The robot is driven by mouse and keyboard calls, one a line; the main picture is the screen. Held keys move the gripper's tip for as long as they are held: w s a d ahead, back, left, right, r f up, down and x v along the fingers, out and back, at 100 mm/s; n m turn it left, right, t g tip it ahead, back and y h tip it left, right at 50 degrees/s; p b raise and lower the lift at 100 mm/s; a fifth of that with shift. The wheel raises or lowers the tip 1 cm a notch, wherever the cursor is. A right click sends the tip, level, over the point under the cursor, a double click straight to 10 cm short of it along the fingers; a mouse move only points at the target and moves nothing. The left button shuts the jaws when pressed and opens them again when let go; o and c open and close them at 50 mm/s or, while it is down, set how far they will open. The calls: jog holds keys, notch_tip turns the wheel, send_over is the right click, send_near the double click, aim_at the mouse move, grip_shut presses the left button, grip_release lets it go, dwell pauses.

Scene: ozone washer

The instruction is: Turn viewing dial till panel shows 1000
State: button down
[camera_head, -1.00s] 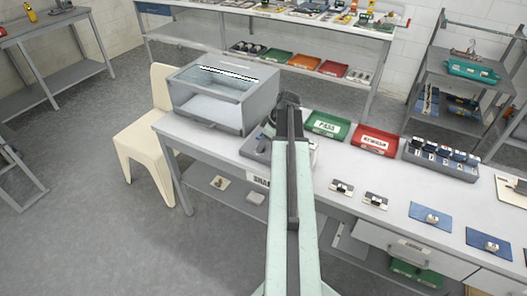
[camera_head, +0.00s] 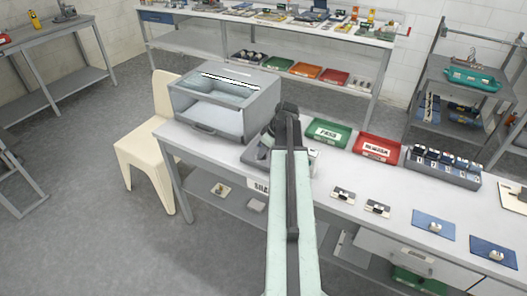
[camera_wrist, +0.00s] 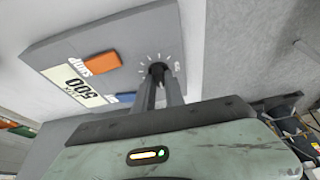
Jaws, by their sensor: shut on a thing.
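In the wrist view a grey control panel (camera_wrist: 130,30) fills the upper middle and appears turned. In the head view my arm covers most of the grey unit (camera_head: 252,155) on the bench.
A grey box with a clear window (camera_head: 226,103) stands left of my arm. A green PASS tray (camera_head: 328,132) and a red tray (camera_head: 377,148) lie to the right. A cream chair (camera_head: 145,150) stands at the bench's left end.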

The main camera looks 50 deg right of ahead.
jog(key=m+h, duration=0.2)
jog(key=m, duration=0.3)
jog(key=shift+a, duration=0.2)
jog(key=m+h, duration=0.1)
jog(key=m, duration=0.2)
jog(key=m+h, duration=0.1)
jog(key=m, duration=0.1)
jog(key=shift+a+m+g, duration=0.1)
jog(key=shift+m+g, duration=0.3)
jog(key=m+g, duration=0.1)
jog(key=m, duration=0.1)
jog(key=m+h, duration=0.1)
jog(key=m, duration=0.2)
jog(key=shift+w+g, duration=0.2)
jog(key=shift+g, duration=0.2)
jog(key=shift+a+m+g, duration=0.1)
jog(key=shift+m+g, duration=0.6)
jog(key=shift+m, duration=1.5)
jog(key=c, duration=1.4)
grip_release()
